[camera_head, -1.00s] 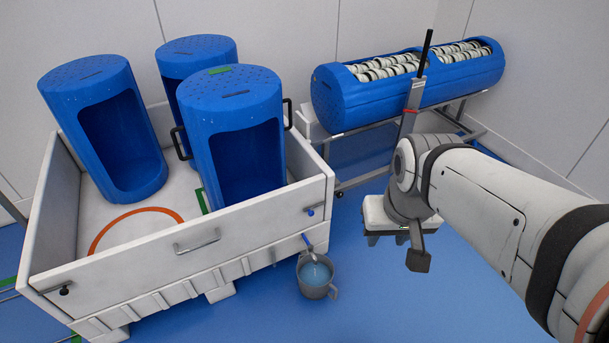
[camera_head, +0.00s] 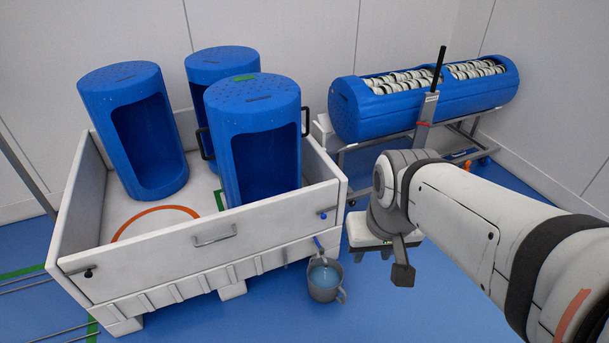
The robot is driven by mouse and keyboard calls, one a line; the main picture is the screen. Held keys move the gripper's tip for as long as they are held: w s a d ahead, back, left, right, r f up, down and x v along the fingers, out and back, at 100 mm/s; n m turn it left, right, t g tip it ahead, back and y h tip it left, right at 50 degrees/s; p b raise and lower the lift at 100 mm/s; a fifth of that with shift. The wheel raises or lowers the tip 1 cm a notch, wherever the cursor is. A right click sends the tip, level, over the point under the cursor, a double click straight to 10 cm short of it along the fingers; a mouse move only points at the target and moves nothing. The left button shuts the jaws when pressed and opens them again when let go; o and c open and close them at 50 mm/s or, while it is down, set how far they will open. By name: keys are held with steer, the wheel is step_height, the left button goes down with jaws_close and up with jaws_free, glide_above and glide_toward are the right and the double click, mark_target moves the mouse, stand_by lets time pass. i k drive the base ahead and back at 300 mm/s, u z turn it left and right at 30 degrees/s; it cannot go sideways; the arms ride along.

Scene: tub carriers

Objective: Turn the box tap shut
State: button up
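The white walled box (camera_head: 150,262) stands at left. Its tap (camera_head: 319,244), with a small blue handle, is low at the front right corner. A grey bucket (camera_head: 325,284) with bluish water stands on the floor beneath the tap. I cannot tell the handle's exact setting or whether water is running. My gripper (camera_head: 372,246) points down to the right of the tap, clearly apart from it. The gripper's fingers are mostly hidden under its white body, so their opening does not show.
Three blue tubs (camera_head: 250,100) stand inside the box. A second blue-tipped fitting (camera_head: 323,214) sits above the tap. A long blue tub with white rollers (camera_head: 375,108) lies on a wheeled stand behind my arm. Blue floor is clear in front of the bucket.

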mark_target(322, 251)
steer(key=z, duration=0.05)
steer(key=i, duration=1)
steer(key=u, duration=0.05)
